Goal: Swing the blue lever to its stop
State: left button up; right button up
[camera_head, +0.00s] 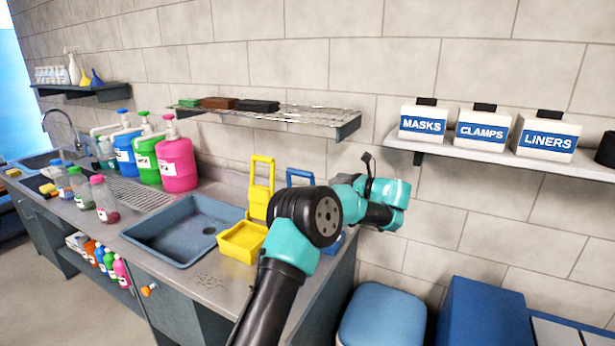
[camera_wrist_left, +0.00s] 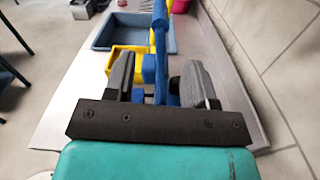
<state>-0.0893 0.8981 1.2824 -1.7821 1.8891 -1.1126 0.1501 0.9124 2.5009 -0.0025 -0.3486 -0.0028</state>
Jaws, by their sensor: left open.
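The blue lever (camera_wrist_left: 159,45) stands upright in the left wrist view, between the two grey fingers of my left gripper (camera_wrist_left: 158,72). The fingers are apart, one on each side of it, with visible gaps. Its blue base shows low between the fingers. In the head view only the top of the blue lever (camera_head: 299,176) shows; my left arm hides most of it, and my left fingers are hidden there too. A yellow lever (camera_head: 262,172) with a yellow tray-like base (camera_head: 241,243) stands just left of it. My right gripper is not in view.
A blue-grey sink (camera_head: 180,229) lies left of the yellow unit. Pump bottles, including a pink one (camera_head: 177,163), stand by the wall. A wire shelf (camera_head: 290,116) and a white shelf (camera_head: 500,157) with labelled boxes are above. A blue bin (camera_head: 383,318) stands right of the counter.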

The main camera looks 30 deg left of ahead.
aim_at(308, 175)
pick_arm(q)
jog(key=a, duration=1.1)
jog(key=shift+s, duration=0.3)
jog(key=shift+c, duration=0.3)
grip_shut()
